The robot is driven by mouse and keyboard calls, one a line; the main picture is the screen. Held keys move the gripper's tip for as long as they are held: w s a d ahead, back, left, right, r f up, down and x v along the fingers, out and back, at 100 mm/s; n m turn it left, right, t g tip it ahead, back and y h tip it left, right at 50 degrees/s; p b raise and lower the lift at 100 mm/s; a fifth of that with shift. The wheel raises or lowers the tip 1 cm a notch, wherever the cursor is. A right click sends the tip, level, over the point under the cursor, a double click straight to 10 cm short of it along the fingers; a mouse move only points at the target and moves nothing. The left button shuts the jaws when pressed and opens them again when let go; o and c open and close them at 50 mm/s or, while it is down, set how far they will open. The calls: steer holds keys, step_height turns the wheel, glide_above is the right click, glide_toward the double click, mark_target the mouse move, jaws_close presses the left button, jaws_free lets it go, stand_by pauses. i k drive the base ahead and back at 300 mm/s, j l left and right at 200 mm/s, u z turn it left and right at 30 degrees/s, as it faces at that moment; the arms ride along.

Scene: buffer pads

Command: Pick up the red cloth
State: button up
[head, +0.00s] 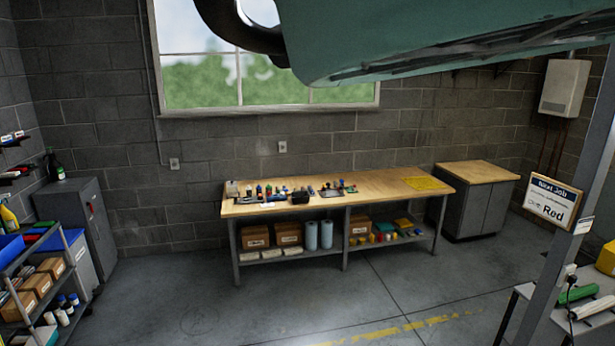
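I cannot make out a red cloth for certain. A small red item (45,228) lies at the top of the left shelf cart, too small to tell what it is. A flat yellow sheet or cloth (428,183) lies on the right end of the wooden workbench (385,188). A sign (552,200) on the post at the right bears the large word "Red". My gripper is not in view.
Tools and small bottles crowd the workbench's left half; boxes and blue rolls fill its lower shelf. A grey cabinet (480,213) stands right of it. A cart (555,325) at bottom right holds a green item (578,294). The middle floor (300,300) is clear.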

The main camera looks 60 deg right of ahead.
mark_target(27, 240)
steer(key=i, duration=5.05)
steer(key=i+z, duration=0.15)
steer(key=i, duration=0.5)
steer(key=i+j+z, duration=0.15)
steer(key=i, duration=0.45)
